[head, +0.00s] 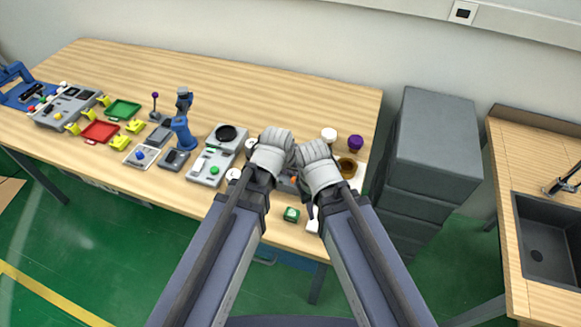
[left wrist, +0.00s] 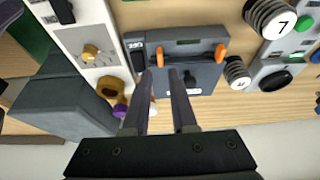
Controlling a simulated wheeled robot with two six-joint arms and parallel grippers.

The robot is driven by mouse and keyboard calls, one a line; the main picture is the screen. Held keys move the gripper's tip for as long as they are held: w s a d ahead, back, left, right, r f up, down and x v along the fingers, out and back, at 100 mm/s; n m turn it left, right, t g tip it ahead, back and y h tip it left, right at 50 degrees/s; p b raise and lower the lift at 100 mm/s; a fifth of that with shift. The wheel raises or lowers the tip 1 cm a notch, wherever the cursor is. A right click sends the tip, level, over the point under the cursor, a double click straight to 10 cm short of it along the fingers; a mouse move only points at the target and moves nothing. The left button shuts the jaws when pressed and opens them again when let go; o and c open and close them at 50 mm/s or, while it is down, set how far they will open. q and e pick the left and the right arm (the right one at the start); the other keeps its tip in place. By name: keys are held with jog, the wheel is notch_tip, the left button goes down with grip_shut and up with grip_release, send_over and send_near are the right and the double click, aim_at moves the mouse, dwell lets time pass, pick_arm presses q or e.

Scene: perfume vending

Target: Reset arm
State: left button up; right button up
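My left gripper (head: 275,138) is over the right part of the wooden table in the head view. Its fingers do not show clearly there. In the left wrist view the two dark fingers of this gripper (left wrist: 161,72) stand apart with an empty gap, in front of a grey device with orange handles (left wrist: 185,58). My right gripper (head: 318,160) is close beside the left one, slightly lower and to the right. Its fingers cannot be made out. The two arms hide much of that device in the head view.
A grey cabinet (head: 430,140) stands beside the table (head: 300,88), whose back strip is clear.

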dwell(0.4)
pick_arm(q)
jog(key=s+a+g+y, duration=0.1)
jog(key=s+a+g, duration=0.1)
jog(key=s, duration=0.4)
jog(key=s+a+f+g+y, duration=0.1)
jog(key=s+a+g, duration=0.1)
jog(key=s, duration=0.4)
jog(key=shift+s+a+f+g, duration=0.2)
jog(key=shift+s+f+g, duration=0.1)
jog(key=shift+s, duration=0.05)
